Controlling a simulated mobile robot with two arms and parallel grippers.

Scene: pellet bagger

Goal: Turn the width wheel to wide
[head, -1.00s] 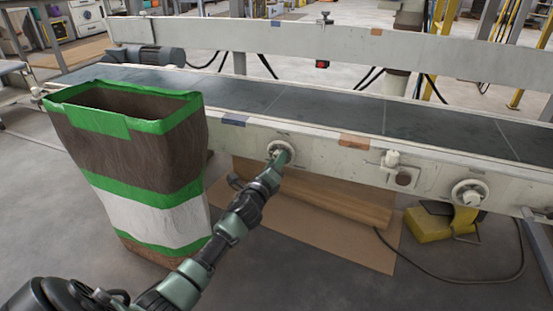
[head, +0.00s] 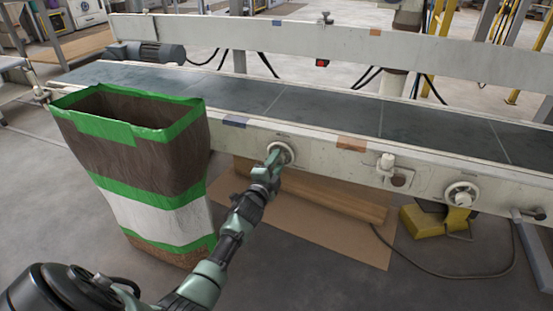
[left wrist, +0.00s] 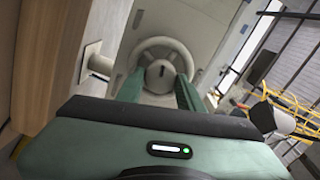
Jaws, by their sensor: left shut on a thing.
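A pale round handwheel (head: 283,150) sits on the near side of the conveyor frame; I take it as the width wheel, though its label is too small to read. My left gripper (head: 272,158) is at this wheel, its fingers shut on it. In the left wrist view the wheel (left wrist: 160,44) faces me with its dark hub slot, and the two green fingers (left wrist: 158,86) reach to its lower part, one on each side of the hub. The fingertips' exact contact is partly hidden. My right gripper is not in view.
A second handwheel (head: 462,194) and a small knob (head: 387,160) are further right on the frame. Blue (head: 235,121) and orange (head: 352,143) marks flank the first wheel. A tall open bag (head: 150,215) stands close left of my arm. Cardboard (head: 330,235) lies beneath.

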